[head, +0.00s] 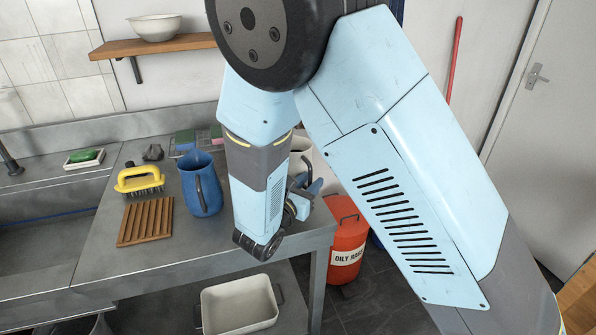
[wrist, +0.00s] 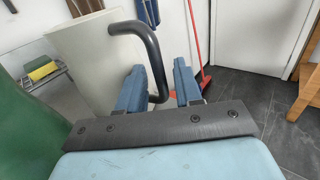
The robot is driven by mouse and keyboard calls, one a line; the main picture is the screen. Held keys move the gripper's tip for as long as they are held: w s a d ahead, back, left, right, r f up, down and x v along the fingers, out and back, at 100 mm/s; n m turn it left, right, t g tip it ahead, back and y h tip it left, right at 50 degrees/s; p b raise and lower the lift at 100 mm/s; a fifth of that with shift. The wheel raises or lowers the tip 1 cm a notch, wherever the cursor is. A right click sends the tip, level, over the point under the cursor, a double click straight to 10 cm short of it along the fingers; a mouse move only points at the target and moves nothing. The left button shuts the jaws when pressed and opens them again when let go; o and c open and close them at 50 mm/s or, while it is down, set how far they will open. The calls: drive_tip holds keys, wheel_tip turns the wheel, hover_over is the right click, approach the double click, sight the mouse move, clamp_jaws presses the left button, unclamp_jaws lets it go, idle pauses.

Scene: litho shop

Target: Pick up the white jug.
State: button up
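The white jug (wrist: 85,55) stands at the upper left in the wrist view, with a dark curved handle (wrist: 152,50) on its right side. My gripper (wrist: 160,88) has its two blue fingers apart, with the lower part of the handle between them. A gap shows between the handle and the right finger; I cannot tell whether the left finger touches it. In the head view my gripper (head: 304,186) is over the right end of the steel bench, and my arm hides most of the jug.
A blue jug (head: 201,186), yellow brush (head: 139,180) and wooden rack (head: 146,220) stand left on the bench (head: 195,240). A large green thing (wrist: 28,105) is close at left in the wrist view. A red can (head: 346,240) stands on the floor at right.

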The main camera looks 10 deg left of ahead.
sight(310, 166)
drive_tip(key=shift+w, duration=0.3)
clamp_jaws()
idle(0.4)
drive_tip(key=shift+r, duration=5.05)
drive_tip(key=c, duration=0.5)
unclamp_jaws()
clamp_jaws()
drive_tip(key=shift+d, duration=0.1)
